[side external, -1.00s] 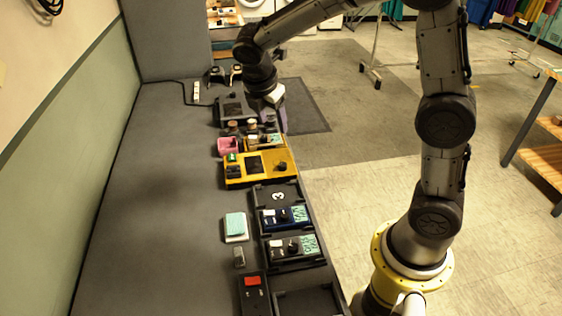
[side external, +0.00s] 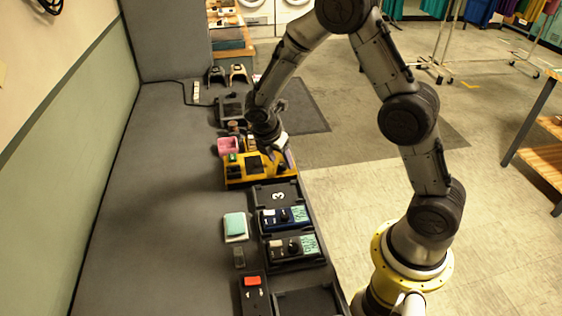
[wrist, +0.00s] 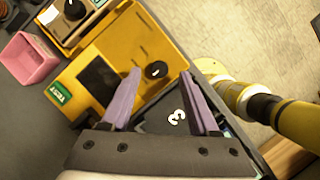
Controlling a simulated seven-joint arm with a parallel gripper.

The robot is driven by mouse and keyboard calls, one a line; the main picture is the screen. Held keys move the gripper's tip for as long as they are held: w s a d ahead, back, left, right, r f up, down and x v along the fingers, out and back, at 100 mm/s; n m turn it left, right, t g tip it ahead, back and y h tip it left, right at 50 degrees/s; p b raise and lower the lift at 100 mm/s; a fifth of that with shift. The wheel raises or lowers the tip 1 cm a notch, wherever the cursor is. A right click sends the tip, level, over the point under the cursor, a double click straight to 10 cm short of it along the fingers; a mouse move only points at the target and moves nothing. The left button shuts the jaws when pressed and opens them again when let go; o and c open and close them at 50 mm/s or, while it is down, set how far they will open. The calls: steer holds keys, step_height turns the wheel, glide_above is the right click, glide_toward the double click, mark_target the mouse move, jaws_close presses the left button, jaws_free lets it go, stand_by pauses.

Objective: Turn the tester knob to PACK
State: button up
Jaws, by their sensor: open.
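The yellow tester (side external: 233,182) lies on the dark bench, with a dark screen (wrist: 98,79), a green TEST label (wrist: 59,94) and a black round knob (wrist: 156,70) with a pale pointer line. The tester also shows in the wrist view (wrist: 120,45). I cannot read a PACK mark. My gripper (wrist: 160,76) is open, its two purple fingers apart and empty. In the wrist view the knob appears between the fingertips; I cannot tell the height above it. In the side view my gripper (side external: 280,160) hangs over the tester's right part and partly hides it.
A tray marked 3 (side external: 262,197) adjoins the tester, and a blue device (side external: 270,220) and a black device (side external: 280,250) sit in trays nearer the camera. A pink bin (side external: 228,145) stands behind the tester. The bench's left side (side external: 150,220) is mostly clear.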

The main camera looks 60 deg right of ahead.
steer(key=shift+x, duration=0.95)
jaws_close()
